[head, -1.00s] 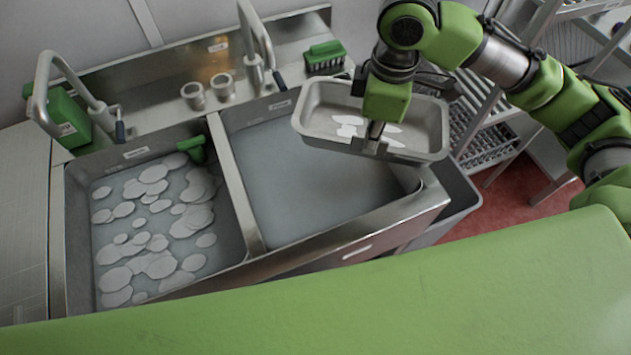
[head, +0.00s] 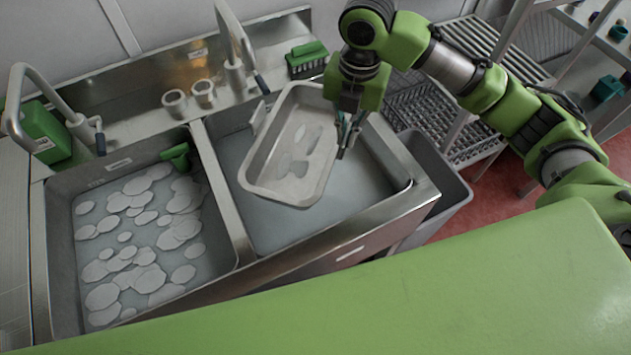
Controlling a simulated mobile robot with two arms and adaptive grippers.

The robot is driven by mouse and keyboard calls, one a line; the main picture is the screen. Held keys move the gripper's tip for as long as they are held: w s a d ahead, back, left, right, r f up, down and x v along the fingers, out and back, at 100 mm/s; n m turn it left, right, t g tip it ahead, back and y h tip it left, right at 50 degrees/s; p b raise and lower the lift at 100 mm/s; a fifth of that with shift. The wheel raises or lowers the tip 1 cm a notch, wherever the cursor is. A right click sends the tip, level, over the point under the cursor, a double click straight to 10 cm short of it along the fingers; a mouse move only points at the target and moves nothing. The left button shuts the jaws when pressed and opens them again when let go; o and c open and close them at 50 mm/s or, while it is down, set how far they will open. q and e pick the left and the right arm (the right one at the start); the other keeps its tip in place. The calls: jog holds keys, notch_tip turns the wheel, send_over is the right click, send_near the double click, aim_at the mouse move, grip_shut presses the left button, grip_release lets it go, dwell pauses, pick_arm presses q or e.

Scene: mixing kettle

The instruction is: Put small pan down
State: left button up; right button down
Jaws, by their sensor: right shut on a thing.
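The small pan (head: 262,172) is a grey rectangular metal tray with some whitish patches inside. It is tilted, over the right sink basin (head: 383,200). My right gripper (head: 347,140) is at the pan's right long edge, pointing down, and is shut on that rim. The fingertips are small and partly dark in the head view. I cannot tell whether the pan's lower end touches the basin. My left gripper is not in view.
The left basin (head: 68,245) holds water with white foam patches and a green-handled thing (head: 176,152). Two taps, small cups (head: 175,103), a green brush (head: 306,58) and a green container (head: 45,132) stand behind. A grey bin (head: 440,180) and wire rack (head: 440,100) are to the right.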

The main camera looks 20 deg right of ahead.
notch_tip(320, 180, down, 17)
jog(key=p, duration=0.1)
jog(key=shift+p, duration=0.4)
jog(key=shift+f, duration=0.25)
jog(key=c, duration=2.2)
grip_release()
jog(key=shift+c, duration=0.2)
jog(key=shift+s, duration=0.1)
jog(key=shift+r, duration=0.1)
notch_tip(320, 180, up, 12)
jog(key=shift+d+b, duration=0.15)
jog(key=shift+b, duration=0.3)
jog(key=shift+s, duration=0.15)
